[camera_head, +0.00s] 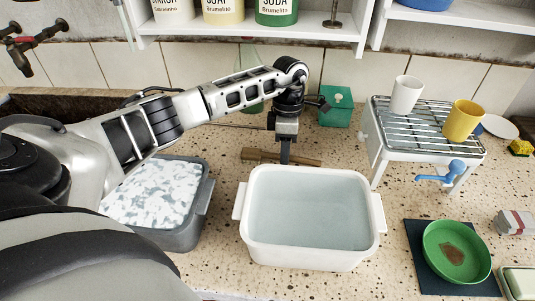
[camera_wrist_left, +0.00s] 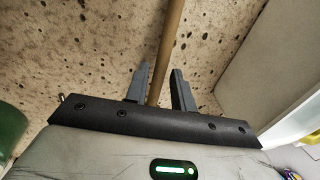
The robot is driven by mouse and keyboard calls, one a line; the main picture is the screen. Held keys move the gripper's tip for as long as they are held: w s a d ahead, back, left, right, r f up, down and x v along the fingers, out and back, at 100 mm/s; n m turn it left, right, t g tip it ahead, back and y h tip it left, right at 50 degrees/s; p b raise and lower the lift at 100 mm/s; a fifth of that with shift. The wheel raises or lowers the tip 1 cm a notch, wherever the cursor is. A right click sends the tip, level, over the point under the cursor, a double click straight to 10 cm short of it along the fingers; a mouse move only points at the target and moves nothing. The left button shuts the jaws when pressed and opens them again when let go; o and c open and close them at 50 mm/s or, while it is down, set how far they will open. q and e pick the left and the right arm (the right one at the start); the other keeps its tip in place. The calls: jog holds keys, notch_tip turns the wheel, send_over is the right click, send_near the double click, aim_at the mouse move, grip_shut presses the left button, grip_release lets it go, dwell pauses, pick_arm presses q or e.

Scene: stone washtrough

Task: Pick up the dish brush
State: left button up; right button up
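The dish brush lies on the speckled counter behind the white basin, with its wooden head (camera_head: 250,154) to the left and its handle (camera_head: 309,162) to the right. My left gripper (camera_head: 286,156) reaches down from above over the brush, just behind the basin's back rim. In the left wrist view, the brush's handle (camera_wrist_left: 170,45) runs between the two dark fingers of my left gripper (camera_wrist_left: 160,88). The fingers are apart, with a gap on each side of the handle. The brush's head is outside the wrist view. My right gripper is not in view.
The white basin (camera_head: 377,203) of water stands close in front of the brush. A grey tub (camera_head: 203,195) with foamy water is at the left. A green box (camera_head: 337,106) stands behind. A rack (camera_head: 385,145) with two cups stands at the right.

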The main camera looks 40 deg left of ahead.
pick_arm(q)
jog(key=shift+f, duration=0.45)
grip_shut()
jog(key=shift+r, duration=0.15)
notch_tip(320, 180, up, 10)
jog(key=b, duration=0.1)
